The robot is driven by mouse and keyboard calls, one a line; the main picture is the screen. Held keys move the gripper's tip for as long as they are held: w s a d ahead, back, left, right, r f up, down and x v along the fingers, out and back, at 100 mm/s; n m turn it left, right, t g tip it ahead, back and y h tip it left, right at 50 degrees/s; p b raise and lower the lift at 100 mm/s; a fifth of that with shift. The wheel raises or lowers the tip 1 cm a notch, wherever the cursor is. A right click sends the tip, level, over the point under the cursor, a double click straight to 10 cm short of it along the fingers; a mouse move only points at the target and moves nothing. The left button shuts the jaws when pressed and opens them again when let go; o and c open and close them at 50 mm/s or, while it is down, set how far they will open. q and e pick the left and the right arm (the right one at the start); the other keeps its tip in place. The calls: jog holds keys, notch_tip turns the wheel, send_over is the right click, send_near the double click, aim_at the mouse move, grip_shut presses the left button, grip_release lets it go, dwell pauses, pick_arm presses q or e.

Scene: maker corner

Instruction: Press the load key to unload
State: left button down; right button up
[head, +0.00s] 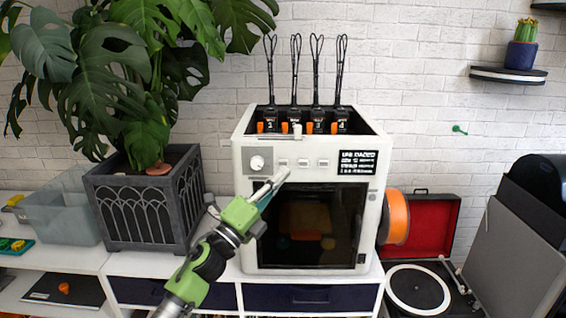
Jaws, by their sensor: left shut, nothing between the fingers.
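The white 3D printer (243,225) stands on the cabinet against the brick wall. Its front panel has a round knob (257,163) at the left and a row of small pale keys (303,163). I cannot read any labels to tell which one is the load key. A black display (357,163) with white text is lit at the right of the panel. My left gripper (284,172), on a green and black arm, is shut and empty. Its tip is just below the leftmost key; I cannot tell whether it touches the panel. My right gripper is out of view.
An orange filament spool (397,217) sits at the printer's right side. A dark planter (140,215) with a large leafy plant stands close on the left. An open red record player (430,225) is at the right. Black cable loops rise above the printer.

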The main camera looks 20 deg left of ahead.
pick_arm(q)
jog(key=s, duration=0.3)
jog(key=shift+d+p, duration=0.3)
jog(key=shift+d, duration=0.1)
